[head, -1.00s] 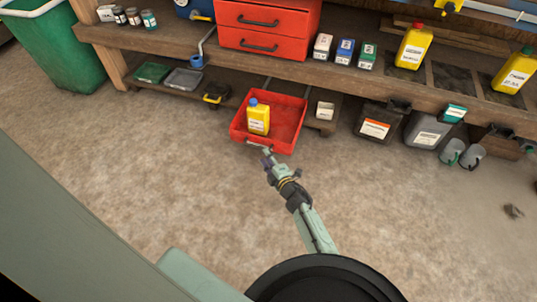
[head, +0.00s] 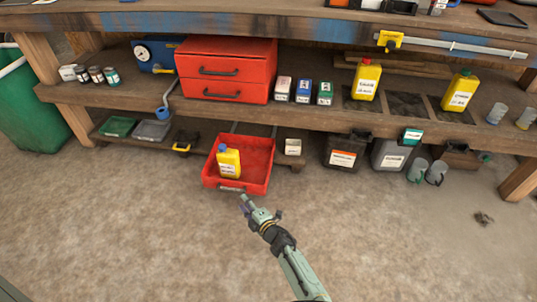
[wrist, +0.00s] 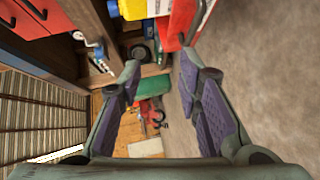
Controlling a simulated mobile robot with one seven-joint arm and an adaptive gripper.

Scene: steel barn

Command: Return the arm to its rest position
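My gripper (head: 246,203) is in front of the open red drawer in the head view, a little short of its front panel and apart from it. In the wrist view my gripper (wrist: 165,85) has its two purple-padded fingers spread wide with nothing between them. The red drawer (head: 262,182) is pulled out below the lower shelf. A yellow bottle with a blue cap (head: 229,163) stands inside it at the left. The bottle also shows at the top of the wrist view (wrist: 168,8), beside the red drawer edge.
A wooden workbench (head: 300,113) runs across the back, with a red two-drawer cabinet (head: 226,72), small boxes and yellow bottles (head: 460,91) on its shelf. Dark canisters (head: 345,150) and grey cups stand below at the right. A green bin (head: 32,110) is at the left.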

